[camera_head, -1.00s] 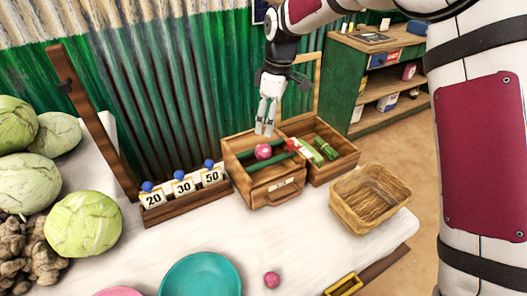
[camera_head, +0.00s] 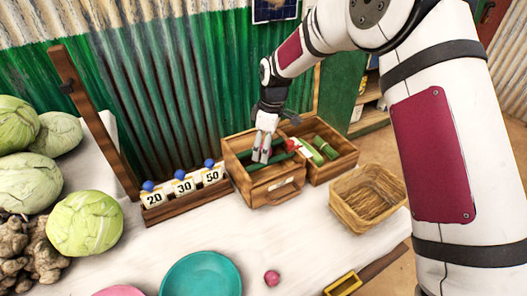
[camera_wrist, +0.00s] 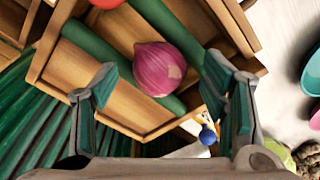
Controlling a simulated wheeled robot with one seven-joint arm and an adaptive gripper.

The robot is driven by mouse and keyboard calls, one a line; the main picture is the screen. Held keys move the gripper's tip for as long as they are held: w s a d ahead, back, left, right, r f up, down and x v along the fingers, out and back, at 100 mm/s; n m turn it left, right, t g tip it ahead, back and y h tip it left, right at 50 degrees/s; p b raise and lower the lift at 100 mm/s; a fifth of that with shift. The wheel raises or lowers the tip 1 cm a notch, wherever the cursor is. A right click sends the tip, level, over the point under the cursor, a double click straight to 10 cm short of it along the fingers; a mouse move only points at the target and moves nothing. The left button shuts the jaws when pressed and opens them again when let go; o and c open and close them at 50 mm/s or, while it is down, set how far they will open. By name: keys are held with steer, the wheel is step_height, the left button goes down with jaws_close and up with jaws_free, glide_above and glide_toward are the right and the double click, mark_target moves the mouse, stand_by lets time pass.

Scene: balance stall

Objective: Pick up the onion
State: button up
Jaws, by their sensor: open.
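My gripper (camera_wrist: 160,72) is open, with one finger on each side of the onion in the picture. I cannot tell whether the fingers touch it. In the head view my gripper (camera_head: 261,156) is over the crate, pointing down, and hides the onion. Another small pink onion-like ball (camera_head: 272,278) lies on the white table.
A second wooden compartment with green vegetables (camera_head: 325,147) adjoins the crate on the right. A red item (camera_wrist: 106,3) lies close by. A wicker basket (camera_head: 368,208) stands at the right, number cards (camera_head: 184,187) at the left, and a teal bowl (camera_head: 203,274) in front.

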steer(key=c, duration=1.4)
steer(key=shift+o, duration=0.2)
steer(key=shift+r, duration=0.1)
steer(key=shift+r, duration=0.45)
step_height(320, 180, up, 3)
steer(key=shift+f, duration=0.1)
steer(key=s+d, duration=0.2)
steer(key=s, duration=0.5)
steer(key=s+d+r, duration=0.1)
steer(key=s+d, duration=0.1)
steer(key=s, duration=0.6)
steer(key=shift+s+d, duration=0.2)
steer(key=shift+d, duration=0.05)
steer(key=shift+r, duration=0.1)
